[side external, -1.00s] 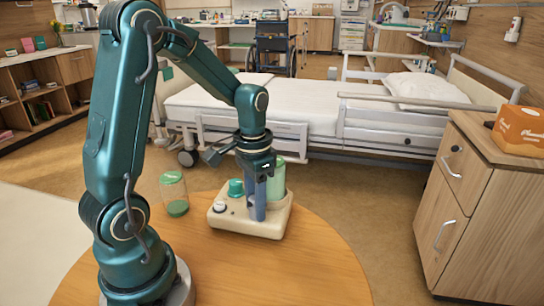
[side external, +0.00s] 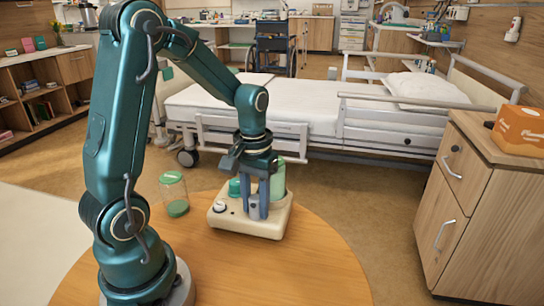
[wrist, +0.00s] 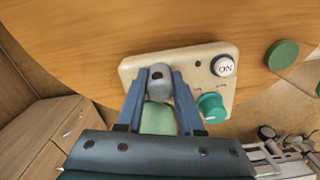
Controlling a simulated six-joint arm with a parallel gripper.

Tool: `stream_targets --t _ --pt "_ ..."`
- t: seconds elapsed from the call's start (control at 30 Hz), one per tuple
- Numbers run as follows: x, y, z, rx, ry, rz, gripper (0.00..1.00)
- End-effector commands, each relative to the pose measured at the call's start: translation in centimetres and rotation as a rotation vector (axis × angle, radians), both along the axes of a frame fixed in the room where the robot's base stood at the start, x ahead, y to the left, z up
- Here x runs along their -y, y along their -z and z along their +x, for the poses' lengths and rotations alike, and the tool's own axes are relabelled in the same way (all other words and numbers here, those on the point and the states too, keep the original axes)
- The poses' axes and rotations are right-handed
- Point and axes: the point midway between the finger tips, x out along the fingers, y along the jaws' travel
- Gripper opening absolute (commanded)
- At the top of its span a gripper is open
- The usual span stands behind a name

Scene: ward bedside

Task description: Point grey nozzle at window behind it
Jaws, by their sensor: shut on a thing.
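A cream device (side external: 265,230) stands on the round wooden table; it also shows in the wrist view (wrist: 190,60). Its grey nozzle (wrist: 159,86) stands up from the base with a small dark spot near its top; in the side view the nozzle (side external: 254,209) shows between my fingers. My gripper (wrist: 159,76) points down and is shut on the nozzle, one finger on each side; the side view shows it too (side external: 255,212). A pale green tank (side external: 278,178) stands behind the nozzle. I cannot make out a window behind the nozzle.
A bed (side external: 300,105) and a wooden cabinet (side external: 450,215) stand beyond.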

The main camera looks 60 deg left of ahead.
Motion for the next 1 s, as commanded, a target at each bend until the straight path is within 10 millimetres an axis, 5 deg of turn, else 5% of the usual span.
stream_targets --t 0.27,0.3,0.37,0.4,0.73,1.0 --pt "-0.1 -0.1 0.1 0.006 -0.001 0.002 0.0" --pt "-0.1 -0.1 0.1 0.007 0.0 0.003 0.4" --pt "-0.1 -0.1 0.1 0.006 0.0 0.002 0.63" --pt "-0.1 -0.1 0.1 0.006 0.0 0.002 0.66" --pt "0.0 -0.3 0.1 0.003 0.0 0.002 0.66" --pt "-0.1 -3.6 0.2 0.008 0.0 0.004 0.66"
